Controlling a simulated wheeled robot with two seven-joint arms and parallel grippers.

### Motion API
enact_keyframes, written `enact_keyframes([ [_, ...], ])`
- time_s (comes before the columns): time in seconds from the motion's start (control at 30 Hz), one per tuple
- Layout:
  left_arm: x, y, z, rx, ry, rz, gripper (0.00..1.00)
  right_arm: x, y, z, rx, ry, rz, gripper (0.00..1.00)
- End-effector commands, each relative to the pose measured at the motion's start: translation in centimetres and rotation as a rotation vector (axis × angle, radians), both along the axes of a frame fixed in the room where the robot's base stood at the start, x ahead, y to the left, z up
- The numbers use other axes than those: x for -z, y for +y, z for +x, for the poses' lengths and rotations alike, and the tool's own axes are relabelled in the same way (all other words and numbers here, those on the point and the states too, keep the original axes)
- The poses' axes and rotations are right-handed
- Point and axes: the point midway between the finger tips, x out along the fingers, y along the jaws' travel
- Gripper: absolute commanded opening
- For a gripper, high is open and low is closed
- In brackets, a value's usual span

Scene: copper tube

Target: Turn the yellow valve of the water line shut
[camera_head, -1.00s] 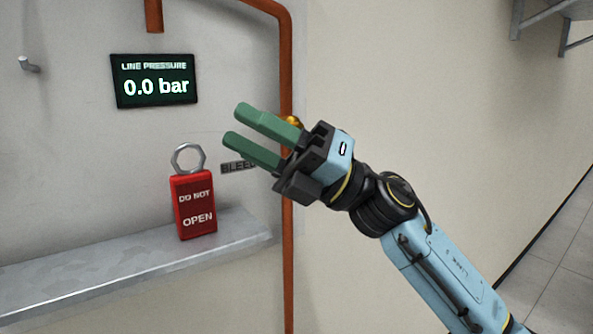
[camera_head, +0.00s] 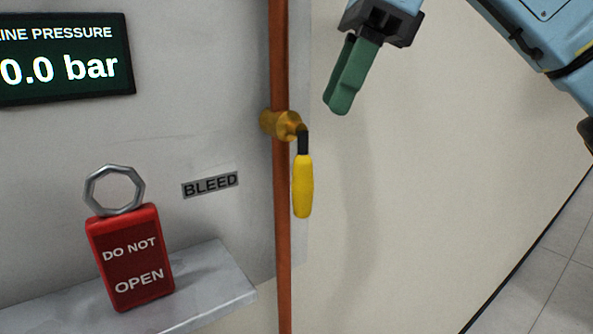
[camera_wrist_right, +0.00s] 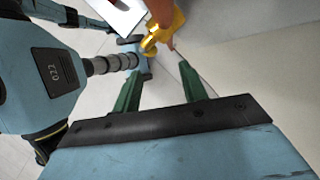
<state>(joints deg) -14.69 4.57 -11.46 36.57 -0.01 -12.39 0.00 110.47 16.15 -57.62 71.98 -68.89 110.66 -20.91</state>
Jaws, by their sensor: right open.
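The valve has a brass body (camera_head: 281,124) on the vertical copper pipe (camera_head: 281,230). Its yellow handle (camera_head: 303,187) hangs straight down just right of the pipe, about parallel to it. My right gripper (camera_head: 339,103) is open and empty, above and to the right of the handle and apart from it. Its green fingers overlap in the head view. In the right wrist view, the spread fingers of my right gripper (camera_wrist_right: 157,85) have nothing between them, and the yellow of the valve (camera_wrist_right: 165,30) shows beyond them. My left gripper is not in view.
A red DO NOT OPEN lock (camera_head: 130,257) with a metal ring stands on a grey shelf (camera_head: 215,285) left of the pipe. A BLEED label (camera_head: 210,185) and a display (camera_head: 65,60) reading 0.0 bar are on the wall. The wall right of the handle is clear.

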Motion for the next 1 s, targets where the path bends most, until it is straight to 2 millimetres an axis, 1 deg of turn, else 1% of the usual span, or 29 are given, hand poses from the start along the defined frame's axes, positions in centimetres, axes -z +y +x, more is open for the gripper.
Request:
enact_keyframes([
  [0.03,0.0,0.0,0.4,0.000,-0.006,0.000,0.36,0.3,0.1,-0.1,-0.002,-0.002,-0.002,0.43],
  [0.07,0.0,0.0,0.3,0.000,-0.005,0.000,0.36,0.6,0.2,-0.1,-0.002,-0.002,-0.003,0.43],
  [0.1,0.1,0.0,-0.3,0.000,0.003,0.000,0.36,1.1,0.4,-0.1,-0.004,-0.002,-0.002,0.43],
  [0.17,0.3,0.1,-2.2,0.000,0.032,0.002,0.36,2.1,0.8,-0.1,-0.004,0.000,-0.002,0.43],
  [0.2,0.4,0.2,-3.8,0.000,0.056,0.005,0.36,2.8,1.1,-0.2,-0.004,0.001,-0.002,0.43],
  [0.3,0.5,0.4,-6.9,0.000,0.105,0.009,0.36,4.8,2.0,-0.2,-0.005,0.001,-0.002,0.43],
  [0.37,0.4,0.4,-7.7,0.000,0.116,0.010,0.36,6.0,2.5,-0.2,-0.004,0.002,-0.002,0.43],
  [0.43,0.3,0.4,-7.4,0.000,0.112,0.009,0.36,7.3,3.0,-0.3,-0.005,0.001,-0.001,0.43],
  [0.47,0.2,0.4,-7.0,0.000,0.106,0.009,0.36,7.9,3.3,-0.3,-0.005,0.002,-0.001,0.43],
  [0.6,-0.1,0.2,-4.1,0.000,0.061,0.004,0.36,10.0,4.2,-0.4,-0.004,0.002,0.000,0.43],
  [0.7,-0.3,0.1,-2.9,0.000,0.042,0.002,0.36,11.1,4.7,-0.4,-0.004,0.001,0.000,0.43],
  [0.87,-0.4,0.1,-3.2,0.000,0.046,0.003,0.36,11.9,5.0,-0.4,-0.003,-0.001,0.002,0.43],
  [1.0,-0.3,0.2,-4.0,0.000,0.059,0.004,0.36,12.1,5.1,-0.4,-0.003,-0.001,0.002,0.43],
])
